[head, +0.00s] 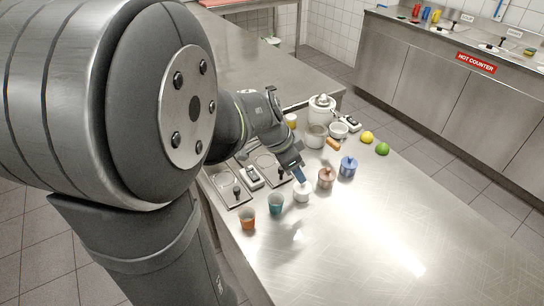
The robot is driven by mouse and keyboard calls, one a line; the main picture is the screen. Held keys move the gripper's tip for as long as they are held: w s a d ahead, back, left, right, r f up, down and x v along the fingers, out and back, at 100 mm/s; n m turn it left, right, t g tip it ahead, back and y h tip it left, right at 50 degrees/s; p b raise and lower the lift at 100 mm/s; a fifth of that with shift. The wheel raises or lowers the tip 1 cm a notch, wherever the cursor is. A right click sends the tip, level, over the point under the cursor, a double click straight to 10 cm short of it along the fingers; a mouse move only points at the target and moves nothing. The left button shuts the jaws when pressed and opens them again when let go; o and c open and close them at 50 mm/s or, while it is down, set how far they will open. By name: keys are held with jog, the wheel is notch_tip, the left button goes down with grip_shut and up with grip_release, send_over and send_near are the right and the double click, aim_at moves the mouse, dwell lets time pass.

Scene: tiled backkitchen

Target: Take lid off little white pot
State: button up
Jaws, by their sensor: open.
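The little white pot (302,196) stands on the steel counter, beside a teal cup and a copper-coloured pot. My gripper (299,180) points down at the top of this pot. Its bluish fingers are open and hide much of the lid and its knob. I cannot tell whether the fingers touch the lid or hang just above it.
A copper-coloured lidded pot (325,178) and a blue lidded pot (348,167) stand close on the right. A teal cup (276,204) and an orange cup (247,218) stand left. Hot plates (228,183) lie behind. The front right of the counter (400,235) is clear.

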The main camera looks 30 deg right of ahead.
aim_at(303, 185)
jog(key=shift+x, duration=2.95)
jog(key=shift+c, duration=0.2)
grip_shut()
